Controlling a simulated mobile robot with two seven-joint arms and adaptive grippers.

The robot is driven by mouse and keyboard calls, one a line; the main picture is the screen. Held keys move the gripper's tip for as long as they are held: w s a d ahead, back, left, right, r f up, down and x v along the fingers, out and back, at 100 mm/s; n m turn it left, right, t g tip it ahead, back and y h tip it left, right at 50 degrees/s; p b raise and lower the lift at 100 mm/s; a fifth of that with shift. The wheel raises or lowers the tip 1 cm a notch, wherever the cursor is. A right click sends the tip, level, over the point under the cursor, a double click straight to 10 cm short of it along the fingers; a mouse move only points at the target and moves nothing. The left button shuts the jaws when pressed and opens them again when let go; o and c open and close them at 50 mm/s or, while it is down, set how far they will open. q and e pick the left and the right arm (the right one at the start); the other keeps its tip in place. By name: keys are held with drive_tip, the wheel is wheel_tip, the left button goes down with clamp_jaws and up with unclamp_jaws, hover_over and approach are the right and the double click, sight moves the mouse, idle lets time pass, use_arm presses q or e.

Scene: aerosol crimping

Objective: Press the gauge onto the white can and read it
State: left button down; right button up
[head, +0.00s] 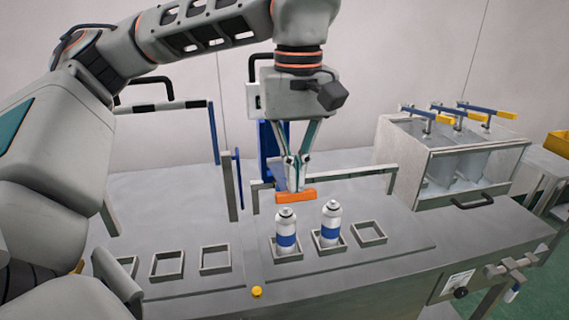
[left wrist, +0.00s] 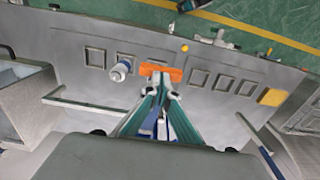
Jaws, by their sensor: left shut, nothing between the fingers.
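Two white cans with blue bands stand upright in square holders in the head view, a left can (head: 286,232) and a right can (head: 330,225). My left gripper (head: 294,187) points down above the left can, its fingers together. An orange bar (head: 296,195) lies across at its fingertips, just above the left can's top; I cannot tell whether they touch. In the left wrist view, the orange bar (left wrist: 161,72) is in front of the fingertips, and one can (left wrist: 120,71) shows beside it. The other can is hidden there. I cannot make out a gauge dial. My right gripper is not in view.
An empty square holder (head: 369,233) is right of the cans, and several more are at left. A yellow button (head: 257,292) sits near the front edge. A grey rail stands behind the cans. A box with blue-and-yellow levers (head: 458,160) stands at the right.

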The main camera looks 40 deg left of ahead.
sight(297, 201)
use_arm(q)
drive_tip(key=shift+s+d+f+b, duration=0.15)
drive_tip(key=shift+f+b, duration=0.15)
drive_tip(key=shift+f, duration=0.6)
drive_tip(key=shift+s+d+f+b, duration=0.15)
drive_tip(key=shift+f+b, duration=0.1)
drive_tip(key=shift+f, duration=0.65)
drive_tip(key=shift+s+d+f+b, duration=0.15)
drive_tip(key=shift+f+b, duration=0.15)
drive_tip(key=shift+f, duration=0.6)
drive_tip(key=shift+r, duration=0.1)
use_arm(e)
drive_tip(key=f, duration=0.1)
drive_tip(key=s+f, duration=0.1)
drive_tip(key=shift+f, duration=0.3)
